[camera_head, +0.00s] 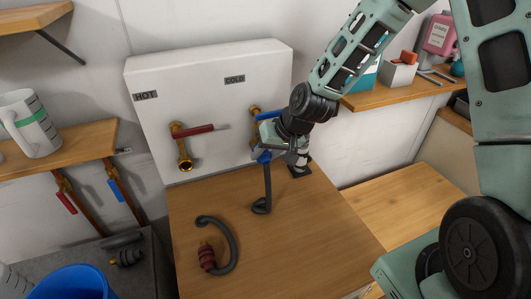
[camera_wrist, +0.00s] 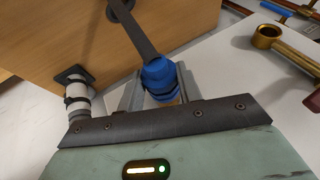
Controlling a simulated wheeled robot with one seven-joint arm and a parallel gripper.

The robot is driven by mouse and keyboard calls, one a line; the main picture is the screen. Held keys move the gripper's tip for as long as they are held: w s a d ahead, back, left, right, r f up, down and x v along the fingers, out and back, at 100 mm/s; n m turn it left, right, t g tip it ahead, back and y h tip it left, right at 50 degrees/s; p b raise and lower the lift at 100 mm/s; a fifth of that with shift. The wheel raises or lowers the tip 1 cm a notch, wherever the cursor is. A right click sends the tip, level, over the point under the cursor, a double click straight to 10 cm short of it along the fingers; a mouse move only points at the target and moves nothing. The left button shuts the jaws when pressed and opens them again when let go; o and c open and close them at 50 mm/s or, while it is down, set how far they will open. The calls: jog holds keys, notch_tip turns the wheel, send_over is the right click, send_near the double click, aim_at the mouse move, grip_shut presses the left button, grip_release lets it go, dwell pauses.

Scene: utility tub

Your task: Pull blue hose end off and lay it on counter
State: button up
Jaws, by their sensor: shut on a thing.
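The blue hose end (camera_head: 263,157) is at the cold tap (camera_head: 254,113) on the white panel, with its dark hose (camera_head: 267,187) hanging down to the wooden counter (camera_head: 295,225). My gripper (camera_head: 266,146) is shut on the blue hose end and hides most of the tap's outlet. In the wrist view the blue hose end (camera_wrist: 160,78) sits between my two fingers, with the hose running up and away. A pale tan ring shows just below it. I cannot tell whether the hose end is still seated on the outlet.
The hot tap (camera_head: 185,150) with a red lever is left of my gripper. A red hose end (camera_head: 207,258) with a curled hose lies on the counter. A short grey post (camera_head: 299,168) stands close to my gripper.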

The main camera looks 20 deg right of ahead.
jog(key=shift+s, duration=0.15)
jog(key=shift+s, duration=1.45)
jog(key=shift+s, duration=0.25)
jog(key=shift+s, duration=0.75)
